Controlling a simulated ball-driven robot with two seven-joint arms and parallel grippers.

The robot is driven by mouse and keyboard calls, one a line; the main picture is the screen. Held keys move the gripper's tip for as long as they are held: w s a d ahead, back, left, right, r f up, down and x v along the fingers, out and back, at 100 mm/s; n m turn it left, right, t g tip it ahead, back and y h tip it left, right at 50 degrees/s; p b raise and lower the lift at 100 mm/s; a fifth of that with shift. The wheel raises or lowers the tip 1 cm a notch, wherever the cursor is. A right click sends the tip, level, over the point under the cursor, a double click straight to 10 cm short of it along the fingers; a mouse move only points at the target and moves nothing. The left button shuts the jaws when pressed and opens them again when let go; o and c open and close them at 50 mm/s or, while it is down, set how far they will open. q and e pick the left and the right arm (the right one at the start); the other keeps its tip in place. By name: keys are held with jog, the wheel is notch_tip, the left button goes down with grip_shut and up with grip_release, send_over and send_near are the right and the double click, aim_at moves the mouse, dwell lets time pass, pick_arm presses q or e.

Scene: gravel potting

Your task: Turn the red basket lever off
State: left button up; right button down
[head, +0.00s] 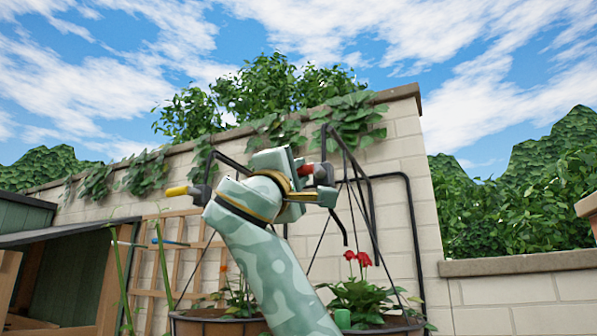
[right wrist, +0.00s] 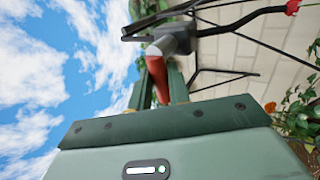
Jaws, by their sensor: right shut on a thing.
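The red lever (head: 306,169) sticks out to the left from a dark grey fitting (head: 323,175) on the black bracket above the right hanging basket (head: 400,328). My right gripper (head: 300,184) is up at the lever, its arm rising from below. In the right wrist view, the red lever (right wrist: 156,76) runs from a grey hub (right wrist: 178,40) down between the two green fingers, and my right gripper (right wrist: 160,84) is shut on it. Part of the lever is hidden by the gripper in the head view. My left gripper is not in view.
A yellow lever (head: 177,190) sits on another dark fitting to the left, above the left basket (head: 205,328). Black rods and hanging lines surround the gripper. A brick wall (head: 405,215) stands behind, with a wooden trellis (head: 150,265) at left.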

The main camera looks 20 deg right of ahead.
dwell(0.5)
jog(key=c, duration=1.3)
grip_release()
jog(key=b+v, duration=0.7)
jog(key=v, duration=0.9)
jog(key=shift+a+f, duration=0.1)
jog(key=shift+a, duration=0.15)
jog(key=shift+m, duration=0.3)
